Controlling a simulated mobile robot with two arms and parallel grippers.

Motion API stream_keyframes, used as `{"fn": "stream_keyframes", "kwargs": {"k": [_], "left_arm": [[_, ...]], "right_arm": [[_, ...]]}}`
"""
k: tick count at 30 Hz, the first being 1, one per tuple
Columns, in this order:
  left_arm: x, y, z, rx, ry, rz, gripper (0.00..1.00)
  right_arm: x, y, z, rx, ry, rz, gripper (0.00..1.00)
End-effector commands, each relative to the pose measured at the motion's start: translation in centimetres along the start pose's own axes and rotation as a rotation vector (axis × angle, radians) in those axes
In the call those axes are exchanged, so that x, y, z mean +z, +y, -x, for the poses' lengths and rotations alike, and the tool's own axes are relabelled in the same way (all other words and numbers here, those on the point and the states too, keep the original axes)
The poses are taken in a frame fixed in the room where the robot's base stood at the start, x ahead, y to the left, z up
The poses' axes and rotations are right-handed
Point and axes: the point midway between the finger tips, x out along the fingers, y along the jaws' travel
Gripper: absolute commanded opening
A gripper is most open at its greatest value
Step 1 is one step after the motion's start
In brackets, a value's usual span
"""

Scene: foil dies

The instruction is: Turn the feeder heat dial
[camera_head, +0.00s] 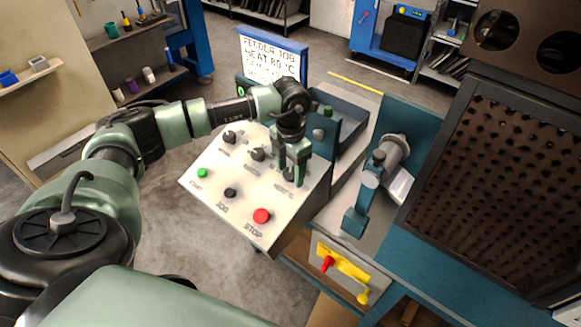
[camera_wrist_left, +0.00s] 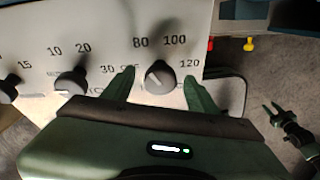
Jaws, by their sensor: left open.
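The heat dial (camera_wrist_left: 160,77) is a dark round knob on the pale control panel (camera_head: 225,185), with 80, 100 and 120 printed around it. Its light mark is on its left side in the left wrist view. My left gripper (camera_head: 292,172) points down over the dial and partly hides it in the head view. Its green fingers are open, one on each side of the dial, with gaps. A sign (camera_head: 270,62) behind the panel reads FEEDER JOB, HEAT 80 °C; its lower line is unclear. My right gripper (camera_wrist_left: 272,110) appears small at right in the left wrist view.
The panel also has other dark knobs (camera_head: 229,137), a green button (camera_head: 202,173), a black JOG button (camera_head: 230,193) and a red STOP button (camera_head: 262,216). A teal machine with a grey cylinder (camera_head: 392,150) stands to the right. A perforated dark guard (camera_head: 480,175) is farther right.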

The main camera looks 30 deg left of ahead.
Motion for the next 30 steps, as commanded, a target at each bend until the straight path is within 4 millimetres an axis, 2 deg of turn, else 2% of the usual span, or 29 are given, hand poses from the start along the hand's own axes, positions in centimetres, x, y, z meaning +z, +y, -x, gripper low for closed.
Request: {"fn": "stream_keyframes", "kwargs": {"k": [7,8,12,14,23,30], "left_arm": [[0.0,0.0,-0.2,0.0,0.0,0.0,0.59],[0.0,0.0,-0.1,0.0,0.0,0.0,0.53],[0.0,0.0,-0.1,0.0,-0.001,0.0,0.14],[0.0,0.0,-0.1,0.0,-0.001,0.0,0.0],[0.1,0.0,-0.2,0.011,0.0,-0.034,0.0],[0.1,-0.1,-0.4,0.051,0.009,-0.162,0.0]], "right_arm": [[-0.2,-0.1,0.0,-0.002,0.003,0.0,0.36],[-0.2,-0.2,0.0,-0.002,0.003,0.0,0.36],[-0.3,-0.3,0.0,-0.003,0.004,0.0,0.36],[-0.4,-0.3,0.0,-0.004,0.004,0.0,0.36],[-0.4,-0.3,-0.5,-0.004,0.005,0.0,0.36],[-0.2,-0.3,-2.1,-0.004,0.005,0.0,0.36]]}}
